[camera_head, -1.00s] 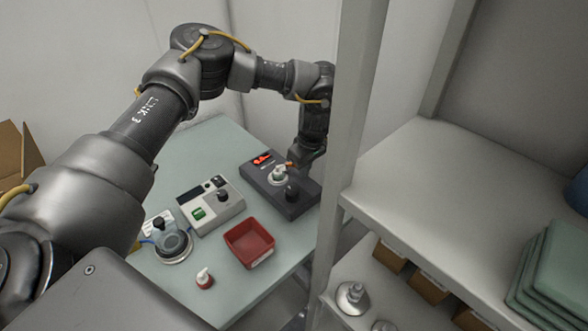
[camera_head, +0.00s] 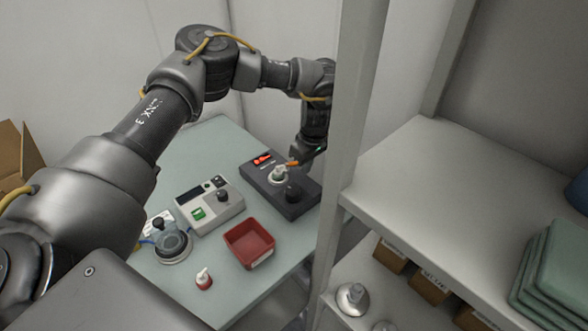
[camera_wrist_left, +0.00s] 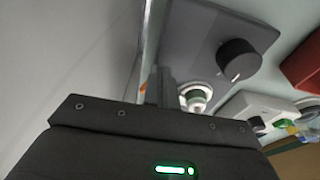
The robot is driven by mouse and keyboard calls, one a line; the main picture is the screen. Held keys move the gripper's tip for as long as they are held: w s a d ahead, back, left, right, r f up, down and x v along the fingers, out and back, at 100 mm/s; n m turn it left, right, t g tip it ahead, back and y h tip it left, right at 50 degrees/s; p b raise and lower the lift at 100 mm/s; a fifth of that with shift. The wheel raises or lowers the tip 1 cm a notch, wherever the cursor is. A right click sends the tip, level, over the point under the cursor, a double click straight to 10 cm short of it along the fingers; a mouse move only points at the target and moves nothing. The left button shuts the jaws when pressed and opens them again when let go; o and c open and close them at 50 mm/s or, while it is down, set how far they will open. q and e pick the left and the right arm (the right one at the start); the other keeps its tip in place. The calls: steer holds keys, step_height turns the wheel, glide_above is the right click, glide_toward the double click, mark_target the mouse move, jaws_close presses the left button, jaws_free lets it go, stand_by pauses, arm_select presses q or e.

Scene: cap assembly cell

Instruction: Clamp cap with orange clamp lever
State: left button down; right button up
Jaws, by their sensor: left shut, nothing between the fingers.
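The dark clamp fixture (camera_head: 305,205) sits at the table's far right with a red display and a black knob (camera_head: 292,191). The white cap (camera_head: 279,173) stands in its round seat. The small orange clamp lever (camera_head: 293,163) shows just behind and right of the cap. My left gripper (camera_head: 300,160) is low beside the lever, its fingers shut and empty; contact with the lever cannot be told. In the left wrist view, the fingers (camera_wrist_left: 159,87) are beside the cap seat (camera_wrist_left: 195,96), and a sliver of orange (camera_wrist_left: 143,88) shows at their left. My right gripper is out of view.
A grey device with a green button (camera_head: 209,204), a red tray (camera_head: 249,244), a round clear-topped device (camera_head: 173,246) and a small red-and-white bottle (camera_head: 204,279) share the table. A shelf post (camera_head: 350,130) stands close to my left wrist.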

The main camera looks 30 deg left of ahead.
arm_select(q)
steer(key=shift+w+a, duration=0.1)
steer(key=shift+w, duration=0.3)
steer(key=shift+w+a, duration=0.25)
steer(key=shift+w, duration=0.15)
stand_by(0.4)
steer(key=shift+w+a, duration=0.4)
stand_by(0.3)
